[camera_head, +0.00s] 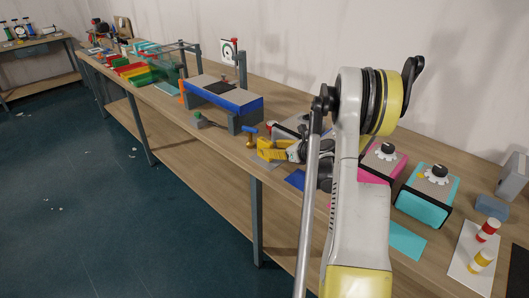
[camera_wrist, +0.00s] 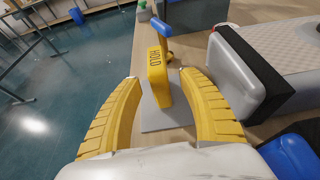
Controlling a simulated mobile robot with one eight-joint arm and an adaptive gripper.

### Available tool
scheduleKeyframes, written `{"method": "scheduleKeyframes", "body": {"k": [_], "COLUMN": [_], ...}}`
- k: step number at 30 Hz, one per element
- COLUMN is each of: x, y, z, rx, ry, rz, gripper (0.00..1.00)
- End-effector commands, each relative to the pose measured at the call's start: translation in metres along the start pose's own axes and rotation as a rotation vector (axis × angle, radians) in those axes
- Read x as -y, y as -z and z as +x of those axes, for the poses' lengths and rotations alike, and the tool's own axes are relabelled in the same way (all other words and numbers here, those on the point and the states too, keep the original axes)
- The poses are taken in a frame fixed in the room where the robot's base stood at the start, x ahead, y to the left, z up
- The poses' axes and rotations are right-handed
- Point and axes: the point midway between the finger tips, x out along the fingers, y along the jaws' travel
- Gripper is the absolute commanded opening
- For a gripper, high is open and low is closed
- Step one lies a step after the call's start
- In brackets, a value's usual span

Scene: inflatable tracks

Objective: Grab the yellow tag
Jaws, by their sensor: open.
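The yellow tag (camera_wrist: 157,62), marked HOLD, stands upright above a grey plate (camera_wrist: 152,118) on the bench in the wrist view. A blue handle-like piece (camera_wrist: 163,28) shows just above and behind it; how they join is hidden. My gripper (camera_wrist: 158,80) is open, with its two curved yellow fingers on either side of the tag and visible gaps to both. The tag's lower part sits between the fingertips. In the head view my gripper (camera_head: 270,149) is low over the bench's front edge, close to the small blue-topped piece (camera_head: 250,130).
A grey and black device (camera_wrist: 240,72) stands close to the right finger. A blue object (camera_wrist: 290,155) is at lower right. In the head view, a pink box (camera_head: 381,162) and a teal box (camera_head: 428,190) with dials stand right of my arm. A blue-grey block (camera_head: 222,96) stands beyond.

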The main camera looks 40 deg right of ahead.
Motion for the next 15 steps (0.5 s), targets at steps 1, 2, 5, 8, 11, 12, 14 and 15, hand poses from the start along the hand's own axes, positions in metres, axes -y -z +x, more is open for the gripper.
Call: {"method": "scheduleKeyframes", "body": {"k": [1,2,5,8,11,12,14,15], "x": [-0.001,-0.001,-0.002,-0.001,-0.001,-0.001,-0.001,-0.001], "y": [0.003,0.003,0.006,0.004,0.002,0.002,0.001,0.001], "z": [0.007,0.011,0.029,0.042,0.047,0.046,0.046,0.046], "rx": [0.000,0.000,0.000,0.000,0.000,0.000,0.000,0.000], "ry": [-0.001,-0.001,-0.003,-0.001,-0.001,0.000,0.000,0.000], "rz": [-0.001,-0.002,-0.002,-0.001,-0.001,-0.001,-0.001,-0.001], "gripper": [0.49,0.49,0.49,0.49,0.49,0.49,0.49,0.49]}}
